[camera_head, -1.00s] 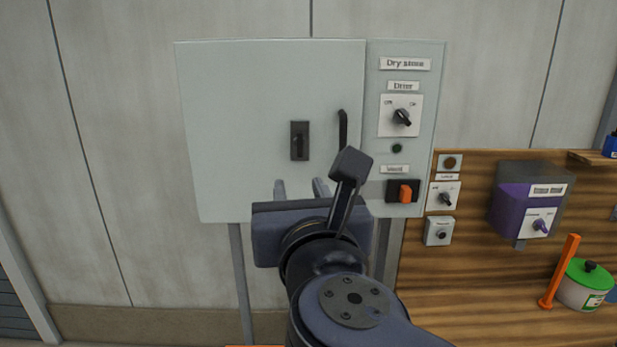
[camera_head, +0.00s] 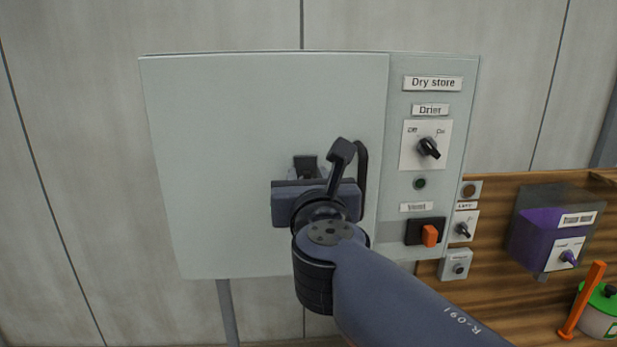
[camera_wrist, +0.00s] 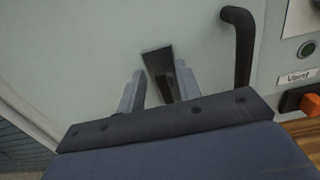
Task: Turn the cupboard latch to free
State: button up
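The cupboard latch is a dark upright plate with a small lever on the pale grey-green cupboard door (camera_head: 230,120). In the head view only the top of the latch (camera_head: 305,161) shows above my gripper (camera_head: 307,172). In the wrist view the latch (camera_wrist: 156,60) lies ahead of and between the two fingers of my gripper (camera_wrist: 160,70). The fingers are apart, one on each side of the latch's lower part. I cannot tell whether either finger touches it. The lever's exact angle is mostly hidden.
A black door handle (camera_head: 362,185) stands close to the right of my gripper. Further right, the panel carries the drier knob (camera_head: 429,148), a green button (camera_head: 419,183) and an orange switch (camera_head: 429,235). The door's left side is clear.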

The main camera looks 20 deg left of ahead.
jog(key=shift+c, duration=0.4)
grip_shut()
jog(key=shift+m, duration=0.3)
jog(key=m+b, duration=0.2)
jog(key=m, duration=0.1)
jog(key=d+m+b, duration=0.1)
jog(key=b, duration=0.1)
jog(key=shift+w+f, duration=0.2)
jog(key=shift+f, duration=0.1)
jog(key=m+b, duration=0.2)
jog(key=m, duration=0.1)
jog(key=m+b, duration=0.1)
jog(key=m, duration=0.1)
jog(key=shift+w+d+f, duration=0.2)
jog(key=shift+d+f, duration=0.1)
jog(key=shift+w+d+f+m+b, duration=0.1)
jog(key=shift+f+m+b, duration=0.15)
jog(key=shift+m+b, duration=1)
jog(key=shift+d+f+m+b, duration=0.1)
jog(key=shift+f+m+b, duration=0.1)
jog(key=shift+m+b, duration=1.1)
jog(key=shift+w+d+f+m+b, duration=0.1)
jog(key=shift+f+m+b, duration=0.15)
jog(key=shift+m+b, duration=1)
jog(key=shift+m, duration=0.5)
